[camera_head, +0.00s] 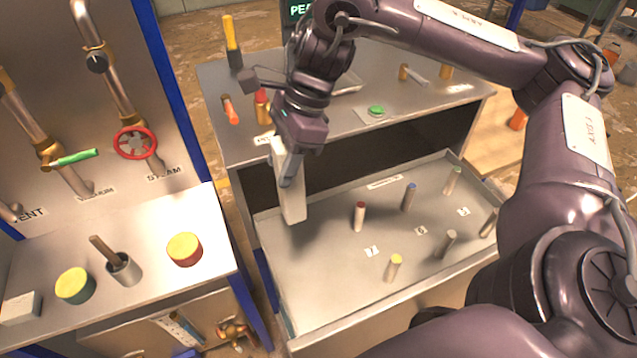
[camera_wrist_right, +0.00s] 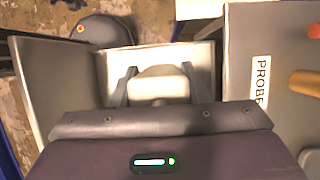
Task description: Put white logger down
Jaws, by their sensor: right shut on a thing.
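My right gripper (camera_head: 289,172) is in the head view, pointing down over the left end of the open drawer (camera_head: 330,300). It is shut on the white logger (camera_head: 292,205), a long pale block hanging upright below the fingers. The logger's lower end appears above the drawer floor; I cannot tell whether it touches. In the right wrist view the two fingers (camera_wrist_right: 158,80) stand on either side of the pale logger (camera_wrist_right: 160,92). My left gripper is not in view.
Several capped cylinders, including a red-topped one (camera_head: 359,216) and a yellow-topped one (camera_head: 393,267), stand or lean in the drawer's middle and right. Its left part is clear. The grey bench top (camera_head: 330,110) holds tools and a green button (camera_head: 376,110).

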